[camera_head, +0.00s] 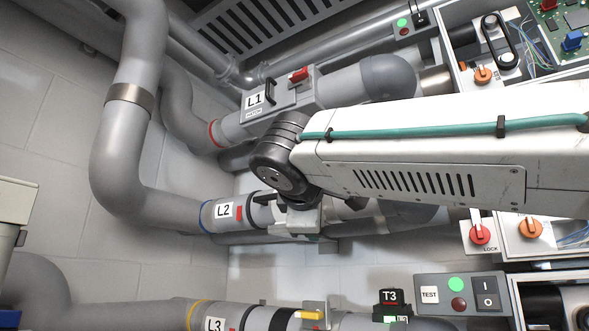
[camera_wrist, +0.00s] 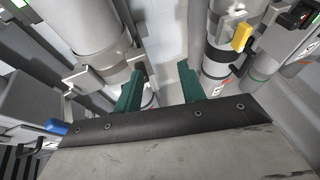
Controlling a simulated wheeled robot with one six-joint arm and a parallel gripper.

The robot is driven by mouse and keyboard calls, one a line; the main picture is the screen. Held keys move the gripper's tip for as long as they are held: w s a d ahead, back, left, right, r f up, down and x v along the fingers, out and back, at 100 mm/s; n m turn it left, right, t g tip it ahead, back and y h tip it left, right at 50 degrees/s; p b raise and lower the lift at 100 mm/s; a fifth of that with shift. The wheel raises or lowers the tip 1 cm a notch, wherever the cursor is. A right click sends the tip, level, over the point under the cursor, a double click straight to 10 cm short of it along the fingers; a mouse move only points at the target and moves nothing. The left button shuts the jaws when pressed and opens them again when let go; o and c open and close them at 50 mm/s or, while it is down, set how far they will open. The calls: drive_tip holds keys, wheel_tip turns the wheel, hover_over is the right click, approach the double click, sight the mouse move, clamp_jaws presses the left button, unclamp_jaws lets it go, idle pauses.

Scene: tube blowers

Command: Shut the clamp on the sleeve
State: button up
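My gripper (camera_wrist: 161,67) shows two green fingers set apart with nothing between them, so it is open. In the head view my arm reaches in from the right, ends over the pipe marked L2 (camera_head: 180,207) and hides much of its fittings. In the wrist view a large grey pipe (camera_wrist: 85,25) with metal bracket pieces (camera_wrist: 100,72) lies left of the fingers. A blue handle (camera_wrist: 57,127) shows at lower left, partly behind my gripper body. I cannot tell whether the clamp there is open or shut, nor whether a finger touches it.
The L1 pipe (camera_head: 235,127) has a red handle (camera_head: 299,75). The L3 pipe (camera_head: 233,318) has a yellow handle (camera_head: 312,315), also in the wrist view (camera_wrist: 242,37). A T3 box (camera_head: 391,301) and a TEST panel (camera_head: 462,293) stand at lower right. Light floor shows between the pipes.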

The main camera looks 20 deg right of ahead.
drive_tip(key=a+r+n+t+h, duration=0.2)
drive_tip(key=a+r+t, duration=0.25)
drive_tip(key=r, duration=1.15)
drive_tip(key=x, duration=0.7)
drive_tip(key=shift+w+a, duration=0.15)
drive_tip(key=shift+a, duration=0.05)
drive_tip(key=shift+f, duration=0.1)
clamp_jaws()
